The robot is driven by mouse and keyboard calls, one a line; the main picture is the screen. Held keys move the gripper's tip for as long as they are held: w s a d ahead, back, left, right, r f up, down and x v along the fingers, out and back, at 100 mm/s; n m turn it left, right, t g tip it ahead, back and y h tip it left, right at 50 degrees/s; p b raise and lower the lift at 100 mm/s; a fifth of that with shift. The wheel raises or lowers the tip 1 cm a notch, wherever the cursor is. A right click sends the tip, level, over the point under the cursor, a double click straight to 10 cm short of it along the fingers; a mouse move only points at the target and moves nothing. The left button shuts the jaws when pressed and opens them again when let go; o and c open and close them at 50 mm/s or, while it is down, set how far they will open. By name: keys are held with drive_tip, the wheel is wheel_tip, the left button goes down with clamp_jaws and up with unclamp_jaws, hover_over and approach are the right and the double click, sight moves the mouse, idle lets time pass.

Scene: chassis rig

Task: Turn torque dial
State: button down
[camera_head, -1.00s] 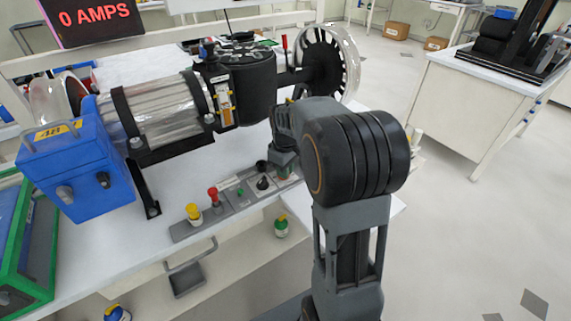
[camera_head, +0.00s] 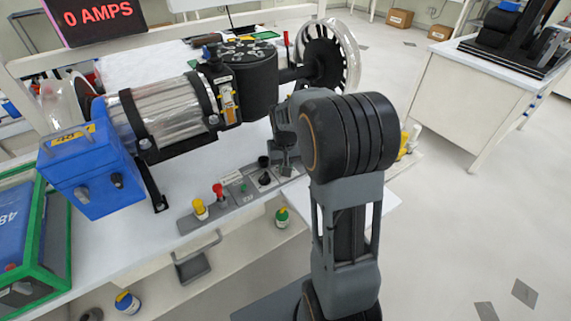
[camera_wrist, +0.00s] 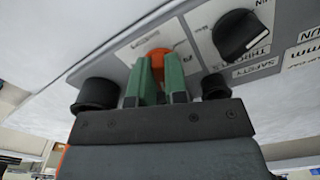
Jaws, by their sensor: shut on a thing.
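In the wrist view an orange knob (camera_wrist: 158,53) sits on the grey control panel (camera_wrist: 203,42), with a white label beside it too blurred to read. I take it to be the torque dial. My gripper (camera_wrist: 159,75) has green fingers, one on each side of this knob, and is shut on it. The fingers hide part of the knob. In the head view the control panel (camera_head: 243,197) runs along the bench front. My arm hides the knob and most of my gripper there.
A large black dial (camera_wrist: 241,35) is close to the right finger. Small black knobs (camera_wrist: 97,93) (camera_wrist: 214,87) stand on either side of my gripper. Red (camera_head: 217,189) and yellow (camera_head: 200,208) buttons stand farther left. The motor rig (camera_head: 165,115) and blue box (camera_head: 90,168) are behind the panel.

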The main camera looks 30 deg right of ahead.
drive_tip(key=shift+m, duration=0.3)
drive_tip(key=c, duration=1.1)
unclamp_jaws()
drive_tip(key=shift+c, duration=0.2)
wheel_tip(320, 180, up, 14)
drive_tip(key=p, duration=0.2)
drive_tip(key=shift+p, duration=0.3)
drive_tip(key=shift+f, duration=0.1)
